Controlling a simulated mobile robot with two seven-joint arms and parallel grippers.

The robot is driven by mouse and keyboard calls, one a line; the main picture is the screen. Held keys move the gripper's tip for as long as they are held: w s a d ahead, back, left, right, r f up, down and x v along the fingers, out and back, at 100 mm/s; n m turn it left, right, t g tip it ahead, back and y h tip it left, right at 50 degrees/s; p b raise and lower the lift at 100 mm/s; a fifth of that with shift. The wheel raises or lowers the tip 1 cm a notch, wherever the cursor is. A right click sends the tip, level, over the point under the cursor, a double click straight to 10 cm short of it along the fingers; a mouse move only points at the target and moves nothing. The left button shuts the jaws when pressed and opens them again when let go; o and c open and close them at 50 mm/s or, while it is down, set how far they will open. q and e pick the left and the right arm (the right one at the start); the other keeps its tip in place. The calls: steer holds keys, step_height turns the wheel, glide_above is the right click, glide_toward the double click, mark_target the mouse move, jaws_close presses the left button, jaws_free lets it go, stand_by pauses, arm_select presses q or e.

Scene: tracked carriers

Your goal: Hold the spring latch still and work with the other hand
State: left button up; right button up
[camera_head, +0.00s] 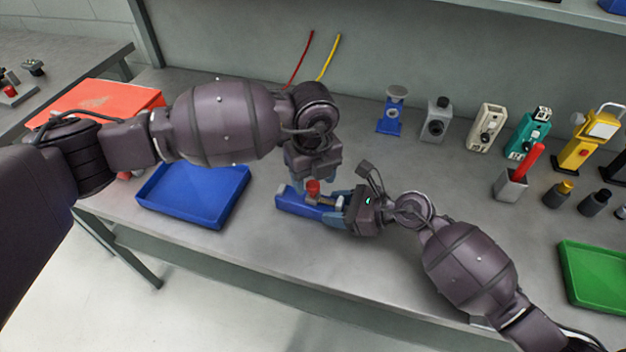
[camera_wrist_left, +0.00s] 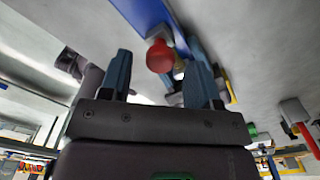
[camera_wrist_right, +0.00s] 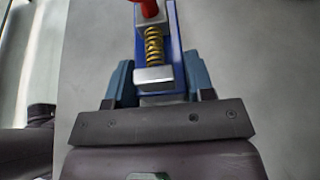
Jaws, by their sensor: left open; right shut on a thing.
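The spring latch is a long blue base (camera_head: 290,199) with a red knob (camera_head: 313,187), lying on the bench between my two grippers. The right wrist view shows its coiled yellow spring (camera_wrist_right: 154,46), a metal block (camera_wrist_right: 153,75) and part of the red knob (camera_wrist_right: 148,8). My right gripper (camera_wrist_right: 158,80) is shut on the latch's near end, one finger on each side. My left gripper (camera_wrist_left: 160,82) is open above the latch. In the left wrist view the red knob (camera_wrist_left: 160,56) shows between and beyond its fingertips, with no contact that I can make out.
An empty blue tray (camera_head: 177,222) is left of the latch, with a red-orange box (camera_head: 95,97) behind it. A green tray (camera_head: 595,275) is at the right. Several devices, such as a teal one (camera_head: 528,135), line the back right. Bare bench lies in front.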

arm_select(q)
steer(key=shift+f, duration=0.75)
steer(key=shift+c, duration=0.3)
jaws_close()
